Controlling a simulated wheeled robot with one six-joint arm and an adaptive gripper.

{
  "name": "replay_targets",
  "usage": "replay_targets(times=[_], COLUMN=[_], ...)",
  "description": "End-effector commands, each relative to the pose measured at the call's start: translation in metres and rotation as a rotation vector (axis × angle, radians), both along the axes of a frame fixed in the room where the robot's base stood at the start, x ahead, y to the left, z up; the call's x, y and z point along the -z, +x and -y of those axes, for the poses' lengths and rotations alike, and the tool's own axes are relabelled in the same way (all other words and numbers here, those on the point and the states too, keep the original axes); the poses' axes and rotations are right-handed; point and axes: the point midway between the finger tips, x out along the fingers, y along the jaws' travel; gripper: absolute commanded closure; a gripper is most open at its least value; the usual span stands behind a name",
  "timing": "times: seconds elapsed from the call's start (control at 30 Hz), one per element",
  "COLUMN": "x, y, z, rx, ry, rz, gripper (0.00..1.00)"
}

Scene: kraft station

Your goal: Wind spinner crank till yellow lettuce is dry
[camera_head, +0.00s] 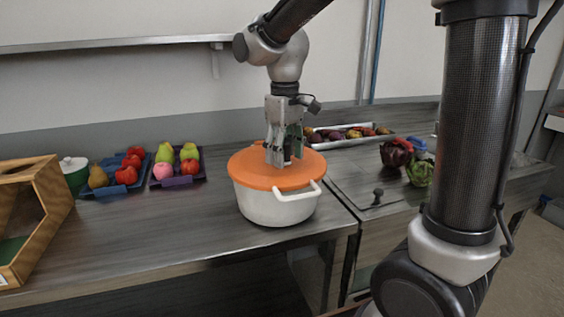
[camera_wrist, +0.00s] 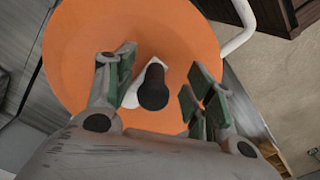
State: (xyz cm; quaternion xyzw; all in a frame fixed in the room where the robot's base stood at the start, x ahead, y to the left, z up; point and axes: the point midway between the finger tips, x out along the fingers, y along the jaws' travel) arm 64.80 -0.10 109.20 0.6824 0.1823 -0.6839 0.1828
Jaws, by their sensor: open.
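The salad spinner is a white pot (camera_head: 270,207) with an orange lid (camera_head: 255,173), standing on the metal counter. In the wrist view the orange lid (camera_wrist: 85,45) fills much of the picture. A dark crank knob (camera_wrist: 154,88) on a white crank arm (camera_wrist: 132,94) stands up from the lid. My gripper (camera_head: 283,155) points straight down over the lid. In the wrist view my gripper (camera_wrist: 160,85) is open, with a green-padded finger on each side of the knob and apart from it. The yellow lettuce is not visible; the lid covers the pot's inside.
Blue trays (camera_head: 108,187) of fruit lie left of the pot, beside a wooden box (camera_head: 58,200) and a green pot with a white lid (camera_head: 74,168). A silver tray (camera_head: 345,144) is behind. Dark and green vegetables (camera_head: 396,153) lie right. The counter front is clear.

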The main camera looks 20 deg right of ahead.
Motion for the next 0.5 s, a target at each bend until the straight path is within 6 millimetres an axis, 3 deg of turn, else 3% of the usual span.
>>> replay_targets(times=[0.5], x=[-0.054], y=[0.001], z=[0.000], rx=[0.000], ry=[0.001], rz=[0.003], gripper=[0.46])
